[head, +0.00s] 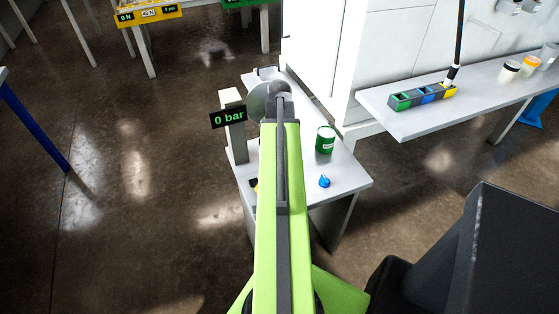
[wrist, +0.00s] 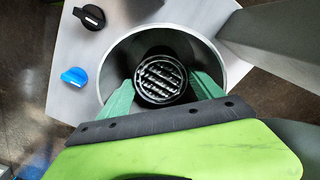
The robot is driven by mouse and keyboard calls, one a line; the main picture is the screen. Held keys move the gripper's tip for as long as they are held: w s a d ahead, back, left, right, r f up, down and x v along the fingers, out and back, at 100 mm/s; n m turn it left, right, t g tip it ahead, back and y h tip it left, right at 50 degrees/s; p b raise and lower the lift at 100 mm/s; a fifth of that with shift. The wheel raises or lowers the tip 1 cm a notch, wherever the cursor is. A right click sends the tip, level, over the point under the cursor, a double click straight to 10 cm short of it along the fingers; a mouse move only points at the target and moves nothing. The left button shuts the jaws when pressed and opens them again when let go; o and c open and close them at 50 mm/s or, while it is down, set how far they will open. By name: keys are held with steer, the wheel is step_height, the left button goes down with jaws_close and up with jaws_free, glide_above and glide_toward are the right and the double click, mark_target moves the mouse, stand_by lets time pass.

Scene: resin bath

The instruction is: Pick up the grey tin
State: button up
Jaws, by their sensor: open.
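In the wrist view, a round dark container with a ridged, grey-streaked top (wrist: 159,79) sits inside a wide round opening. It is likely the grey tin, but I cannot be sure. My gripper (wrist: 163,92) has its green fingers open, one on each side of the container. Whether either finger touches it is unclear. In the head view my green arm hides the gripper and this container.
The opening's pale metal surround (wrist: 60,104) carries a black knob (wrist: 90,17) and a blue knob (wrist: 74,76). In the head view, a green tin (head: 325,139) stands right of my arm, and a "0 bar" sign (head: 228,117) stands left. A shelf (head: 420,123) holds coloured bins.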

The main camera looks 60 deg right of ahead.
step_height(320, 180, down, 5)
steer(key=b, duration=0.4)
steer(key=shift+f, duration=0.1)
steer(key=c, duration=1.1)
steer(key=shift+r, duration=0.2)
step_height(320, 180, up, 18)
steer(key=p, duration=1.8)
